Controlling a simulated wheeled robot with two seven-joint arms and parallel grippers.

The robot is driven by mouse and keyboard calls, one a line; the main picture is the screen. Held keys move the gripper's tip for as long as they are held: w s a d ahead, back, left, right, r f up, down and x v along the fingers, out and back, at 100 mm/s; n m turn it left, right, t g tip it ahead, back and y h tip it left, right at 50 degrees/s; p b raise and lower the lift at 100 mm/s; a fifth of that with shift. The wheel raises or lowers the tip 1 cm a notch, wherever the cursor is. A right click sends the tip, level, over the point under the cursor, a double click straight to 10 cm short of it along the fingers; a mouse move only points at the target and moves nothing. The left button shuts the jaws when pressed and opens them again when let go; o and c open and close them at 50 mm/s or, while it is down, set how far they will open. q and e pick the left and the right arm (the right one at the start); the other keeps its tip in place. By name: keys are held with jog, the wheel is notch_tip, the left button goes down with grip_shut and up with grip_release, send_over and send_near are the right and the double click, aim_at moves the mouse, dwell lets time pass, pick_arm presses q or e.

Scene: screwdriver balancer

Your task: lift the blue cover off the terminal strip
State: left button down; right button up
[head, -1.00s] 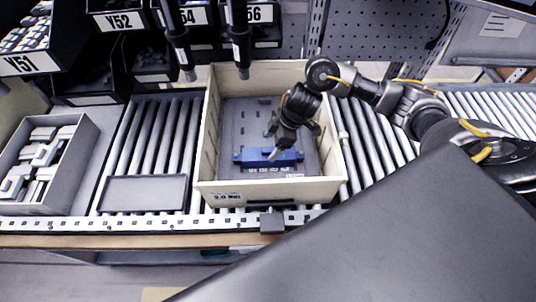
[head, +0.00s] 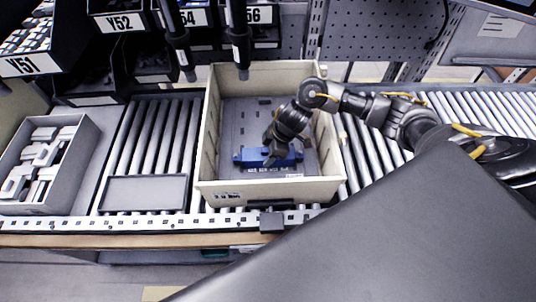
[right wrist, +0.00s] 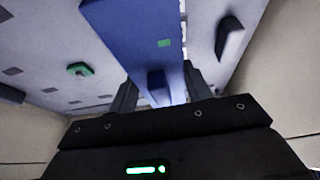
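The blue cover (head: 246,157) lies over the terminal strip (head: 268,169) inside the cream crate (head: 207,140); a pale strip edge shows along the cover's front side. My right gripper (head: 270,160) reaches down into the crate at the middle of the cover. In the right wrist view, the blue cover (right wrist: 135,40) runs between the two spread fingers of the right gripper (right wrist: 160,92). A darker blue raised piece on the cover stands between the fingers. I cannot tell whether the fingers touch the cover. My left gripper is out of view.
The crate walls stand close around the right gripper. The crate sits on a roller conveyor (head: 160,130). A grey bin of pale parts (head: 85,150) and a flat dark tray (head: 145,193) are at left.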

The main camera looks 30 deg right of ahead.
jog(key=c, duration=0.7)
notch_tip(320, 180, up, 10)
jog(key=shift+r+p, duration=0.1)
jog(key=shift+p, duration=0.2)
